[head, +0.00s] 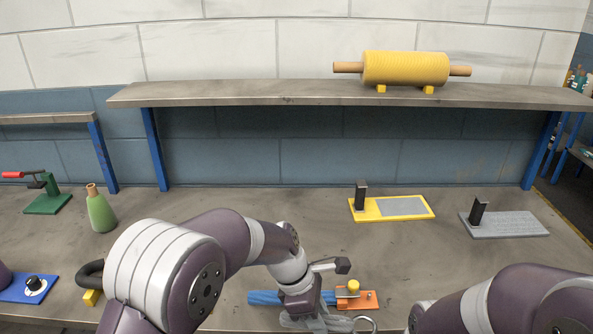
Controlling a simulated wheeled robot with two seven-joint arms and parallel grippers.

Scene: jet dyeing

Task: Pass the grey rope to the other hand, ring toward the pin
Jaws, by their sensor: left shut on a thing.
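My left gripper (302,306) is low in the middle of the head view, pointing down at the front of the table. It is shut on the grey rope (330,324), which sticks out on both sides of the fingers near the bottom edge. A metal ring (366,322) is at the rope's right end, partly cut off by the picture's edge. Two black upright posts might be the pin: one on a yellow plate with a grey panel (400,207), one on a grey plate (508,224). My right arm shows at the lower right, but its gripper is out of view.
A blue bundle (263,297) and an orange plate with a yellow knob (369,298) lie just behind my left gripper. A green bottle (101,211) and a green-based lever tool (47,203) stand left. A shelf (240,93) holding a yellow roll (405,67) spans the back. The table's middle is clear.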

